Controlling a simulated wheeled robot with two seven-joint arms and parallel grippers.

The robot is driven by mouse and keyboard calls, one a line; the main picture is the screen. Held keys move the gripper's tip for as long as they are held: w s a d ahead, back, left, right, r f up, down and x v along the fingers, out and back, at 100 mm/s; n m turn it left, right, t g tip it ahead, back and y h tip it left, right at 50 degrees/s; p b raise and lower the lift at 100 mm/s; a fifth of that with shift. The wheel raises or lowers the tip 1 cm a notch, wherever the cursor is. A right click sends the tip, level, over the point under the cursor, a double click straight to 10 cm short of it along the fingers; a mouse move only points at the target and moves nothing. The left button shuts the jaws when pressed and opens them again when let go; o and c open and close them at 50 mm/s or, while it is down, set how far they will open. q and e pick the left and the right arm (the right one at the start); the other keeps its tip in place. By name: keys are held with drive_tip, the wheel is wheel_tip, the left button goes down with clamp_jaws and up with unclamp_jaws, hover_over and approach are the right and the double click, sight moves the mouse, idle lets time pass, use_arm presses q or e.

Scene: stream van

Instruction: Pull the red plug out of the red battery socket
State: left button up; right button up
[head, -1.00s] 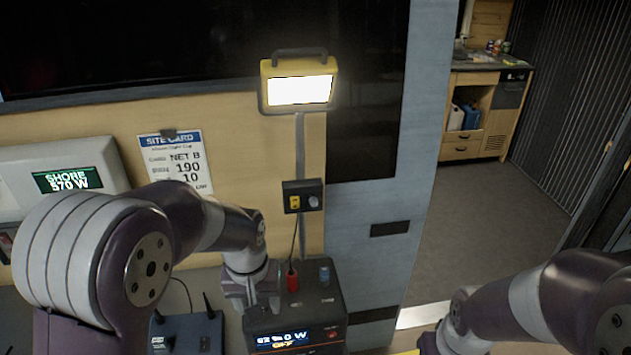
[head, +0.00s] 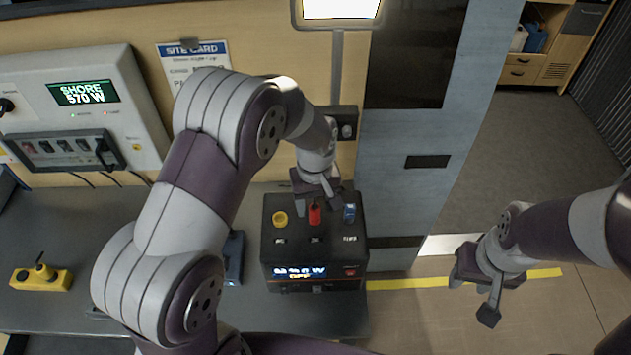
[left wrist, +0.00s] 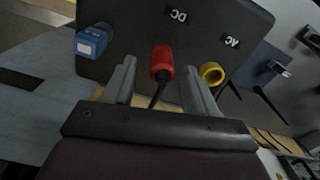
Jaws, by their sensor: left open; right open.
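The red plug (head: 314,214) stands in the top of the black battery box (head: 278,248), between a yellow socket (head: 280,219) and a blue plug or socket (head: 349,212). The red socket under the plug is hidden. In the left wrist view the red plug (left wrist: 162,62) has a dark cable running from it toward me. My left gripper (head: 318,205) is open at the plug, one finger on each side. In the left wrist view its fingertips (left wrist: 157,75) stand apart from the plug. My right gripper (head: 474,296) is open and empty, off to the right above the floor.
The grey counter (head: 180,305) carries a yellow control box (head: 42,277) at left and a dark blue device (head: 234,258) close beside the battery box. A wall panel (head: 85,115) is at the upper left. Open floor lies to the right.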

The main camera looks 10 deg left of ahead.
use_arm(q)
drive_tip(key=shift+s+f, duration=0.35)
drive_tip(key=shift+f, duration=0.35)
drive_tip(key=shift+w+f, duration=0.1)
drive_tip(key=shift+w, duration=0.15)
drive_tip(key=c, duration=0.5)
drive_tip(key=shift+s, duration=0.1)
clamp_jaws()
use_arm(e)
drive_tip(key=shift+s+r, duration=0.25)
drive_tip(key=shift+r, duration=0.1)
use_arm(q)
drive_tip(key=shift+r+p, duration=1.2)
drive_tip(key=shift+r, duration=0.15)
use_arm(e)
drive_tip(key=shift+r, duration=1)
